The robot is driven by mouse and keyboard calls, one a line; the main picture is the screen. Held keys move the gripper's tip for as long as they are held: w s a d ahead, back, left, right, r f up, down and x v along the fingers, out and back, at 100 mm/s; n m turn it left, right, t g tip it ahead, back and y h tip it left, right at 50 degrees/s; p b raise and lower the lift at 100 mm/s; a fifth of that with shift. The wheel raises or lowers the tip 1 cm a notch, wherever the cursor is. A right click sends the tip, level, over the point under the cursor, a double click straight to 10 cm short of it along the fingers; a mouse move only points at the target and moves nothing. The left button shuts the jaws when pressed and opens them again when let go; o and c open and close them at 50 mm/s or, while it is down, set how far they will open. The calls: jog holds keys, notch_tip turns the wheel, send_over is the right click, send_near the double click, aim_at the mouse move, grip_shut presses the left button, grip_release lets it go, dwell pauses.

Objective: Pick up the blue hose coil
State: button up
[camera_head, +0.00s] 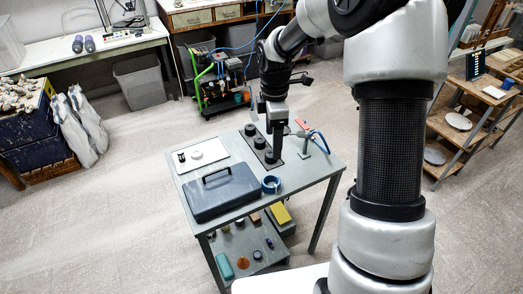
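A small round blue coil (270,184) lies on the grey worktable (305,178), close to the right end of a dark blue case (222,190). It looks like the blue hose coil. A second, looser piece of blue hose (321,138) curves at the table's right side by a small stand with a red part. My gripper (277,157) points down over the back of the table, beside the black round pieces, and is apart from the blue coil. Its fingers are small and dark here, so I cannot tell whether they are open or shut.
Black round pieces (259,142) stand on a dark strip at the back of the table. A white plate (201,155) lies at the left. Bare tabletop lies right of the coil.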

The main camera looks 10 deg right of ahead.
send_near(271, 180)
jog(key=shift+n, duration=0.4)
jog(key=f, duration=0.2)
jog(key=w+f, duration=0.1)
jog(key=f, duration=0.2)
jog(key=shift+d+f, duration=0.15)
jog(key=shift+s+f, duration=0.2)
jog(key=shift+f, duration=1.15)
jog(key=shift+s+f, duration=0.15)
jog(key=shift+f, duration=1.2)
jog(key=shift+c, duration=0.5)
jog(key=c, duration=1)
